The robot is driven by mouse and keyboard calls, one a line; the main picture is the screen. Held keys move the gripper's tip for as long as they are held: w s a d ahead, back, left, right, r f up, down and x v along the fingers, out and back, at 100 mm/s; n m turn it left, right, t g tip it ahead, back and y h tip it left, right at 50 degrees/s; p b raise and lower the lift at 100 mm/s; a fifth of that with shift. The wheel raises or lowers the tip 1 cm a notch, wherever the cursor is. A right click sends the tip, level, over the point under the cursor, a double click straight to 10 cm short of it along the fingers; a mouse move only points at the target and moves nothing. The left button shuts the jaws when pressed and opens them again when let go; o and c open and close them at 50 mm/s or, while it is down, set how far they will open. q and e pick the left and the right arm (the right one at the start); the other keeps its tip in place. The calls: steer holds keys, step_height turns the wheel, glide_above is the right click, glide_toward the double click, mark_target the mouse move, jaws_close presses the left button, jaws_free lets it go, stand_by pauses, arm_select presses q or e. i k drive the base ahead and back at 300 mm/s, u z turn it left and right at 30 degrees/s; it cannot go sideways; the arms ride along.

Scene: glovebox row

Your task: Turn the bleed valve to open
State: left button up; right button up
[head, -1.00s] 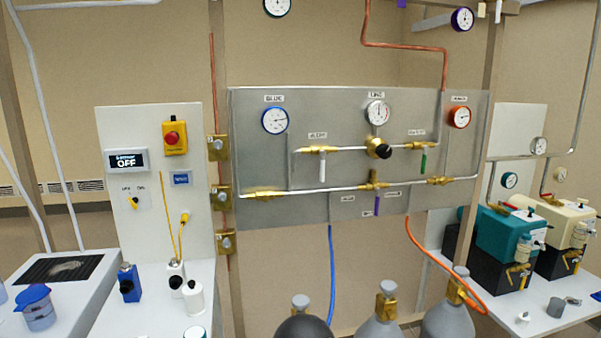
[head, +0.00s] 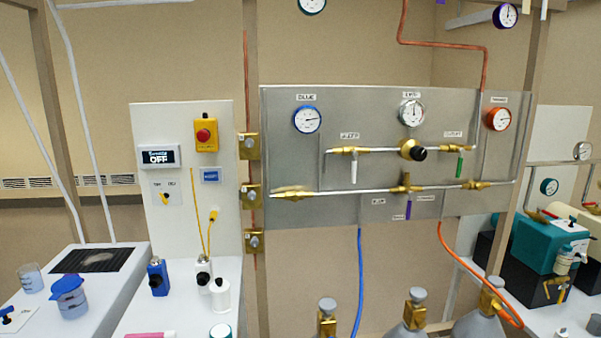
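A grey metal gas panel (head: 290,160) hangs on the wall in the middle of the head view. It carries several brass valves on two horizontal pipes. A white lever (head: 353,172) hangs straight down at the upper left valve and a green lever (head: 460,166) hangs down at the upper right one. A purple lever (head: 408,210) points down below the lower pipe at the middle. Small labels sit by the valves, too small to read surely, so I cannot tell which is the bleed valve. Neither of my grippers is in view.
A blue-rimmed gauge (head: 307,119), a white gauge (head: 411,112) and an orange-rimmed gauge (head: 498,118) sit on the panel. An orange hose (head: 458,263) and a blue hose (head: 360,280) hang below. Gas cylinders (head: 414,318) stand under it. A white bench (head: 180,310) with bottles is left.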

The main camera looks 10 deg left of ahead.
mark_target(354, 153)
steer(key=u, duration=0.2)
steer(key=i, duration=1)
steer(key=z, duration=0.1)
